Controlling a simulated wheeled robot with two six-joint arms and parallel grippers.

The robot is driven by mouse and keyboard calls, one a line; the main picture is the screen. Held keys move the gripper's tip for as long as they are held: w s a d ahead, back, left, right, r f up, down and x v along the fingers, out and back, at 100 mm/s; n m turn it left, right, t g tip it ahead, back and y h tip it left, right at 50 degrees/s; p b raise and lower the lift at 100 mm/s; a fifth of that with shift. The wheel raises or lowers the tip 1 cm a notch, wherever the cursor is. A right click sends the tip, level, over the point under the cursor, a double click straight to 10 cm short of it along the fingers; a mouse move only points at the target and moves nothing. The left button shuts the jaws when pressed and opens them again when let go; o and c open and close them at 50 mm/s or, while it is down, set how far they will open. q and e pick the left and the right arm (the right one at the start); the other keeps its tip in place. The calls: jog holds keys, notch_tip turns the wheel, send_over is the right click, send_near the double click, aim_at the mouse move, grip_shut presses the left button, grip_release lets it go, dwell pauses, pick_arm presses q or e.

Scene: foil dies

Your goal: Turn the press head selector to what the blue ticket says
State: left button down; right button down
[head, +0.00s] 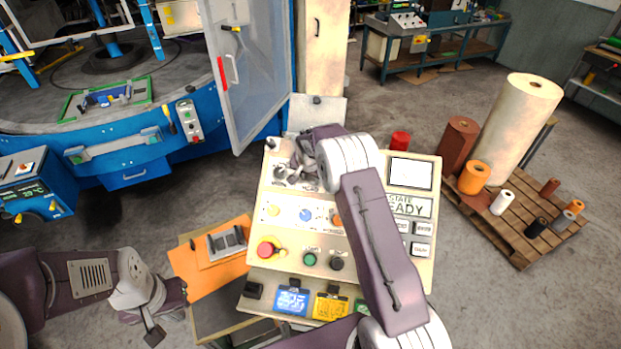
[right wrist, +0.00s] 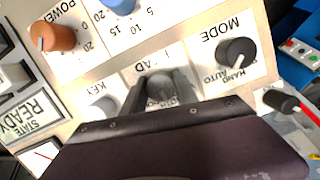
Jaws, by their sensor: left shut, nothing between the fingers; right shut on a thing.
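The control panel (head: 323,243) stands upright-sloped in front of me in the head view. The blue ticket (head: 291,301) sits at its lower edge; its print is too small to read. My right gripper (head: 303,166) is at the panel's upper left, hiding part of the top row. In the right wrist view my right gripper (right wrist: 163,90) is shut around the grey selector knob (right wrist: 160,87), under a partly covered label ending in "AD". The knob's pointer direction cannot be told. My left gripper (head: 155,337) is shut and empty, at the lower left, away from the panel.
The mode knob (right wrist: 237,52) and key switch (right wrist: 103,104) flank the gripped knob. A red emergency button (head: 267,248) and a yellow ticket (head: 331,307) are lower on the panel. An open press door (head: 245,75) stands behind left. An orange sheet (head: 208,268) lies left.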

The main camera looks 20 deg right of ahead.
jog(key=n+b, duration=0.1)
jog(key=n, duration=0.2)
jog(key=shift+f+h+b, duration=0.1)
jog(key=shift+h+b, duration=0.2)
jog(key=shift+n+g+h+b, duration=0.3)
jog(key=shift+n+h+b, duration=0.25)
jog(key=shift+n, duration=1.85)
jog(key=shift+d, duration=0.1)
jog(key=c, duration=0.9)
grip_release()
jog(key=shift+c, duration=0.2)
